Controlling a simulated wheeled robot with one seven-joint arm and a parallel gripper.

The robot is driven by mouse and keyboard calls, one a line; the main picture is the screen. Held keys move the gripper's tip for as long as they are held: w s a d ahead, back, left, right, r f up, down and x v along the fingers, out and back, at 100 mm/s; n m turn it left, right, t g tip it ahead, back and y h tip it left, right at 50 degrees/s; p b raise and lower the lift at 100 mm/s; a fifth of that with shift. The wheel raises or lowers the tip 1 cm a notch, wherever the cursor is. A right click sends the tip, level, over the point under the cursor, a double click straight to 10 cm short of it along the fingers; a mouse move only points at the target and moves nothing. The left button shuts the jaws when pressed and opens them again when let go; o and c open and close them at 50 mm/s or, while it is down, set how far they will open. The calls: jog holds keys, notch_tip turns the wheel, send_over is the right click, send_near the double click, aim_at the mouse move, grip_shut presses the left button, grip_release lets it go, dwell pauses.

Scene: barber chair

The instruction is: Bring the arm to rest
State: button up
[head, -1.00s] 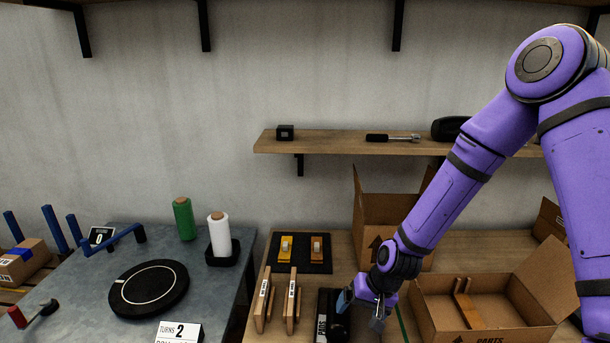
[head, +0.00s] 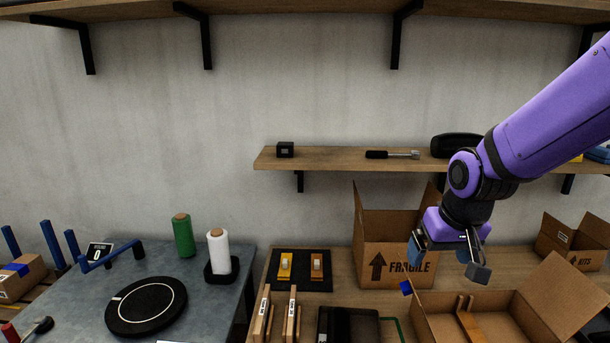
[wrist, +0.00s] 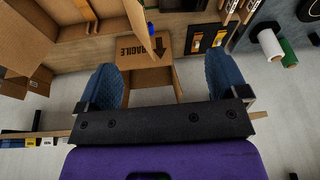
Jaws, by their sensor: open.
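My purple arm comes in from the right in the head view. My gripper (head: 445,264) hangs in the air, in front of the open FRAGILE box (head: 376,262) and above the left side of the open parts box (head: 480,307). Its two blue-padded fingers are apart with nothing between them. The wrist view also shows my gripper (wrist: 165,85) open and empty, with the FRAGILE box (wrist: 150,84) showing beyond the fingers.
A wall shelf (head: 330,158) runs behind my arm and carries a black-handled tool (head: 392,154). A black tray (head: 300,268) and a black case (head: 348,325) lie on the bench. The round turntable (head: 146,306) stands left. Open air lies left of my gripper.

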jog(key=s+d+r+t, duration=0.1)
jog(key=s+d+r, duration=0.2)
jog(key=s+r, duration=0.3)
jog(key=s+d+r, duration=0.3)
jog(key=s+r, duration=0.3)
jog(key=s, duration=0.4)
jog(key=shift+s+r+m+t+h, duration=0.3)
jog(key=shift+t, duration=0.1)
